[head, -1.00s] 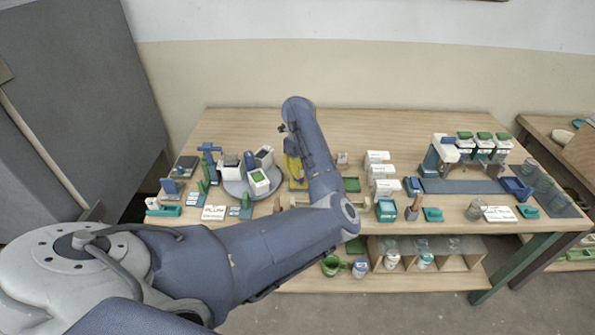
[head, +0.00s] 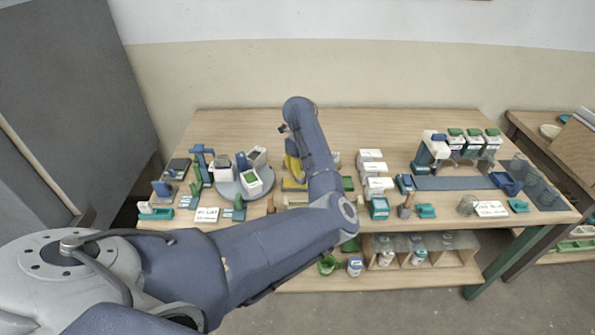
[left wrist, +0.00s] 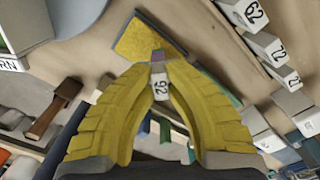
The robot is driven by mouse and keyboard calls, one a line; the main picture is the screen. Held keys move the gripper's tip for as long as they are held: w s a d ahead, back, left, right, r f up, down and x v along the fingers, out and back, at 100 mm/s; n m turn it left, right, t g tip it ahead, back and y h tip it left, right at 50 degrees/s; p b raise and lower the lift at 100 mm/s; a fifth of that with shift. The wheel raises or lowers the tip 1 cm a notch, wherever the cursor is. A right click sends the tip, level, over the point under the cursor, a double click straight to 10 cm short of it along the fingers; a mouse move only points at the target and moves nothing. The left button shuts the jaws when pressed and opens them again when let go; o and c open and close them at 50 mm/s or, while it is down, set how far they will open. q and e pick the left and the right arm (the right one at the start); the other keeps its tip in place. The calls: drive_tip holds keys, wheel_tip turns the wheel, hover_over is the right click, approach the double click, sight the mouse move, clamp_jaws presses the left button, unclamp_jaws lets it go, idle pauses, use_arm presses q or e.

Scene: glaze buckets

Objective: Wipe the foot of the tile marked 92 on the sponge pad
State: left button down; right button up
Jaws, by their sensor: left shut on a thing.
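My left gripper (left wrist: 159,75) has yellow ribbed fingers, shut on the white tile marked 92 (left wrist: 159,88) in the left wrist view. A purple end of the tile points toward the yellow sponge pad (left wrist: 148,38), which lies in a grey-blue holder. That end overlaps the pad's near edge in the picture; I cannot tell whether it touches. In the head view my left gripper (head: 292,164) hangs over the table's middle, just above the sponge pad (head: 292,185). The tile is hidden there. My right gripper is not in view.
White blocks, one marked 62 (left wrist: 255,13), stand right of the pad in the wrist view. A round grey turntable (head: 230,190) with several containers is left of the gripper. A blue-grey strip (head: 455,183) and dispensers are at right. The table's back is clear.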

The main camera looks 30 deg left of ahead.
use_arm(q)
drive_tip(key=shift+s+a, duration=0.1)
drive_tip(key=shift+s+a, duration=0.45)
drive_tip(key=shift+a, duration=0.2)
drive_tip(key=shift+a, duration=0.15)
drive_tip(key=shift+s+a, duration=0.45)
drive_tip(key=shift+a, duration=0.15)
drive_tip(key=shift+w+d, duration=0.5)
drive_tip(key=shift+d, duration=0.3)
drive_tip(key=shift+w+d, duration=0.1)
drive_tip(key=shift+d, duration=0.1)
